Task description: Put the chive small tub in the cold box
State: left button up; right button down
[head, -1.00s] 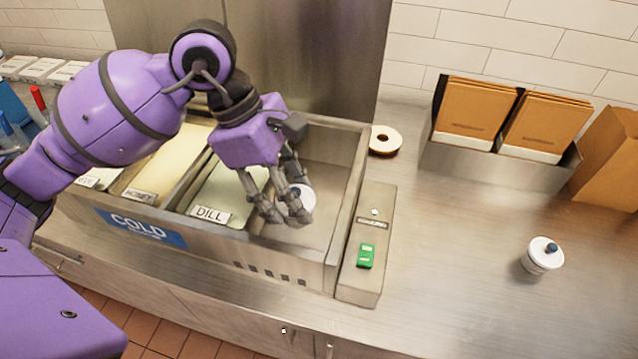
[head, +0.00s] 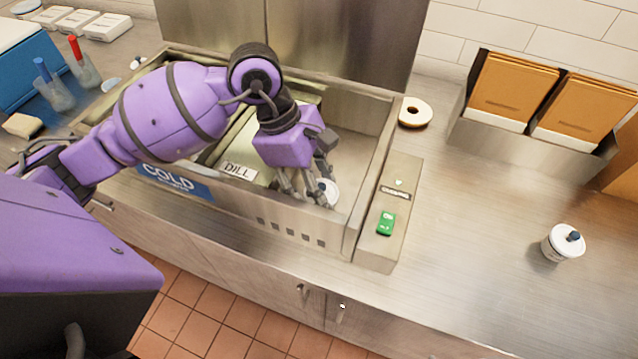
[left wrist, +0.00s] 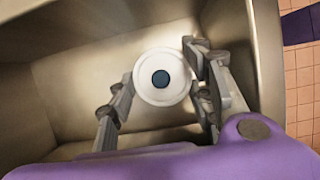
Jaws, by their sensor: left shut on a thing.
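A small white tub (head: 329,190) with a dark blue knob is in the empty-looking right compartment of the cold box (head: 335,240). My left gripper (head: 311,194) reaches down into that compartment and is shut on this tub. In the left wrist view the tub (left wrist: 162,78) sits upright between the two fingers, above or on the compartment floor; I cannot tell which. I cannot read a chive label on it. Another white tub (head: 563,243) with a blue knob stands on the counter at the right. My right gripper is not in view.
The compartment to the left carries a DILL label (head: 238,170). A control panel with a green switch (head: 386,223) adjoins the cold box's right side. The counter around the right tub is clear.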

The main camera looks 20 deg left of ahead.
pick_arm(q)
jog(key=o, duration=1.2)
jog(key=v, duration=1.2)
jog(key=shift+r, duration=0.15)
